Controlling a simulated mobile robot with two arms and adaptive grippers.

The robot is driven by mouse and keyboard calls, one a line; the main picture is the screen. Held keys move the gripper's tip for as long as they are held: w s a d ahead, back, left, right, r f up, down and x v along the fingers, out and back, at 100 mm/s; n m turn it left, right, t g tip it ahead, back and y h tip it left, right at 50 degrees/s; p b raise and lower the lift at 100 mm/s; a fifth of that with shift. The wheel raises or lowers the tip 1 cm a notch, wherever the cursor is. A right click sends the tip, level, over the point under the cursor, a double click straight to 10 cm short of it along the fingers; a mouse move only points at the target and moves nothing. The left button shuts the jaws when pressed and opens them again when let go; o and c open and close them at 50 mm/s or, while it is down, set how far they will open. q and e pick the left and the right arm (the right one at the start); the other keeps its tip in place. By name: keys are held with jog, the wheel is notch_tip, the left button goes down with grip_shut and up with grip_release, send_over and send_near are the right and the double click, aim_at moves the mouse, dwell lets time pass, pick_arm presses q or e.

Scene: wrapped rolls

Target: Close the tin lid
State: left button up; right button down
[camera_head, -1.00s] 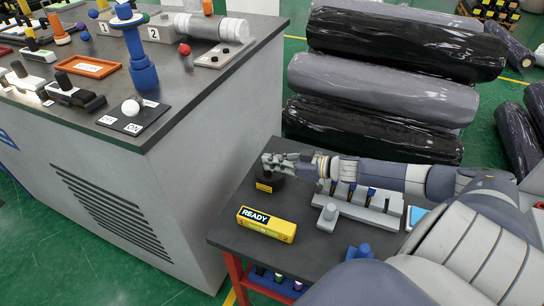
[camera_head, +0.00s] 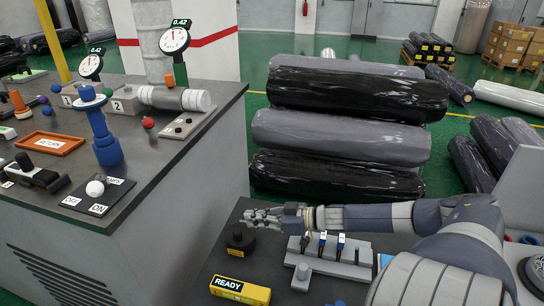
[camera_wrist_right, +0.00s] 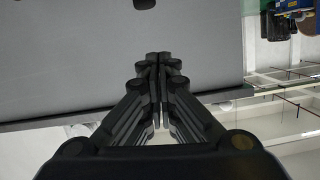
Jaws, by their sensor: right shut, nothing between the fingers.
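A low round black tin (camera_head: 240,243) with a yellow label stands on the dark table. A small dark knob shows on its top; I cannot tell how its lid sits. My right gripper (camera_head: 248,216) comes in from the right and points left, just above the tin in the picture. Its fingers are shut and hold nothing. In the right wrist view the fingers (camera_wrist_right: 160,58) are pressed together in front of a plain grey surface, and the tin is not clearly visible there. My left gripper is not in view.
A yellow READY box (camera_head: 240,290) lies in front of the tin. A grey rack (camera_head: 325,262) with blue-topped items is right of it. A grey bench (camera_head: 160,185) with knobs and a blue post (camera_head: 104,140) stands at left. Wrapped rolls (camera_head: 340,140) are stacked behind.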

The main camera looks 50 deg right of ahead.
jog(key=shift+p+v, duration=0.7)
jog(key=shift+v, duration=1.95)
jog(key=shift+s+a+f, duration=0.1)
